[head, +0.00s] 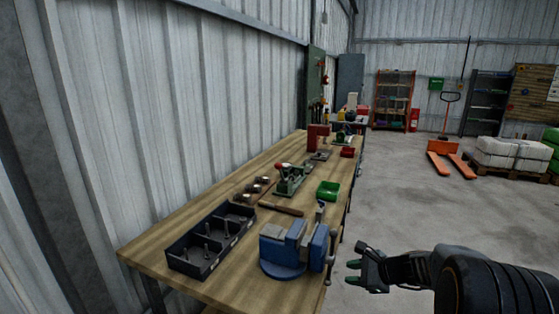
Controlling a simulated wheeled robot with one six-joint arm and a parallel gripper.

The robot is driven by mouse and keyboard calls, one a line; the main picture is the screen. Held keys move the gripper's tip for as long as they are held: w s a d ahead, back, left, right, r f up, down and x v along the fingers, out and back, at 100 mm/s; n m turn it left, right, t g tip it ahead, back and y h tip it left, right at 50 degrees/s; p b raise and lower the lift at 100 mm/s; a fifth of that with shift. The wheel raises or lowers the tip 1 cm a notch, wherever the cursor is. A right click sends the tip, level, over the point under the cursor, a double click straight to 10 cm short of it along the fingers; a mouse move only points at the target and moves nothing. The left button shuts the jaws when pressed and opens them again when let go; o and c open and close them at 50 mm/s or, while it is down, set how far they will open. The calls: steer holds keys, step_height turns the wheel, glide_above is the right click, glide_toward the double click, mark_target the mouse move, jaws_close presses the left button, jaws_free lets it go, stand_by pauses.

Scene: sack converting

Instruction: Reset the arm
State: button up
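My gripper (354,265) is at the lower right, at the end of my black arm. Its two fingers point left toward the bench and stand apart with nothing visible between them. It is in front of the grey floor, just right of the bench edge and the blue vise (285,250). It does not appear to touch anything.
The wooden workbench (165,243) runs along the metal wall, with a black divided tray (200,262), a green press tool (293,180) and a green bin (328,190). An orange pallet jack (448,160) and loaded pallet (515,153) stand behind. The floor between is clear.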

steer(key=s+a+r+n+g+h+p, duration=0.1)
steer(key=s+a+r+n+h+p, duration=0.1)
steer(key=s+n, duration=0.7)
steer(key=s+a+r+n+g+h+p, duration=0.1)
steer(key=s+r+n+h+p, duration=0.3)
steer(key=s+r+n, duration=0.5)
steer(key=s+a+n+h, duration=0.1)
steer(key=s+h, duration=0.1)
steer(key=shift+s+r+g+h+p, duration=0.15)
steer(key=shift+s+g+h+p, duration=0.15)
steer(key=shift+g+p, duration=0.1)
